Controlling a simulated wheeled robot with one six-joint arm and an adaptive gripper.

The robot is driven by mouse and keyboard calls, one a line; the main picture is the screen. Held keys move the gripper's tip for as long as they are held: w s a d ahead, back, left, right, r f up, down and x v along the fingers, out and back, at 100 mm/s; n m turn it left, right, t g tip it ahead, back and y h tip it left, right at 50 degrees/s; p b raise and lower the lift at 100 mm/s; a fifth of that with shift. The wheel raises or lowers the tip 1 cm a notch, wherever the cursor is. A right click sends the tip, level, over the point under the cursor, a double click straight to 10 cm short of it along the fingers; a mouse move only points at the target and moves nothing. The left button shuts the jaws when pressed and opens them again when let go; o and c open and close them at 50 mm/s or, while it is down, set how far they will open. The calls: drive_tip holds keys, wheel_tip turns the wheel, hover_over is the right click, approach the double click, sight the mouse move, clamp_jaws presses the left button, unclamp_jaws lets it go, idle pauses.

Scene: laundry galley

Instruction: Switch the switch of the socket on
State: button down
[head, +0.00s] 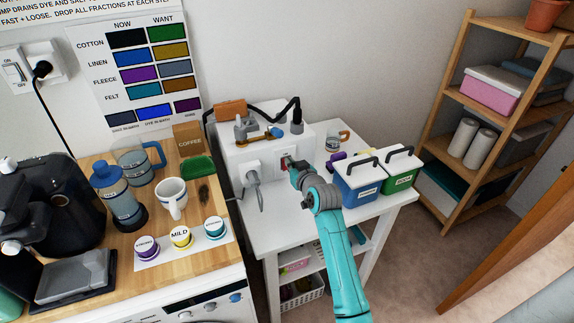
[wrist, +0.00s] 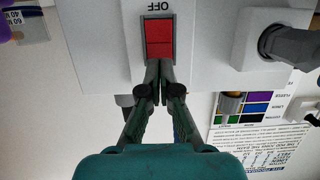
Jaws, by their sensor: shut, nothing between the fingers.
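The red rocker switch (wrist: 159,37) sits on the white box's front face (head: 268,185), with an upside-down "OFF" label beside it in the wrist view. A socket with a grey plug in it (head: 252,171) is next to it, and also shows in the wrist view (wrist: 280,42). My gripper (head: 291,163) is shut and empty. Its fingertips (wrist: 159,66) are at the switch edge opposite the "OFF" label; I cannot tell whether they touch. They hide the area past that edge. In the head view the gripper mostly covers the switch (head: 284,162).
A blue-fronted bin (head: 360,188) and a green-fronted bin (head: 402,172) stand close right of my arm. A wall socket with an ON/OFF switch (head: 14,73) and black plug is far left.

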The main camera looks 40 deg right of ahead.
drive_tip(key=shift+w+d, duration=0.15)
drive_tip(key=shift+w, duration=0.3)
drive_tip(key=v, duration=1.6)
drive_tip(key=shift+f, duration=0.45)
drive_tip(key=shift+s+f, duration=0.1)
drive_tip(key=s+a+f+y, duration=0.1)
drive_tip(key=s+a+f, duration=0.4)
drive_tip(key=s+a, duration=0.35)
drive_tip(key=s+a+f, duration=0.6)
drive_tip(key=s+a, duration=0.1)
drive_tip(key=s, duration=0.3)
drive_tip(key=s+a+r+n+y, duration=0.1)
drive_tip(key=s+a, duration=0.3)
drive_tip(key=s, duration=0.6)
drive_tip(key=s+a+r+n+y, duration=0.2)
drive_tip(key=s+a+r, duration=0.2)
drive_tip(key=s, duration=0.6)
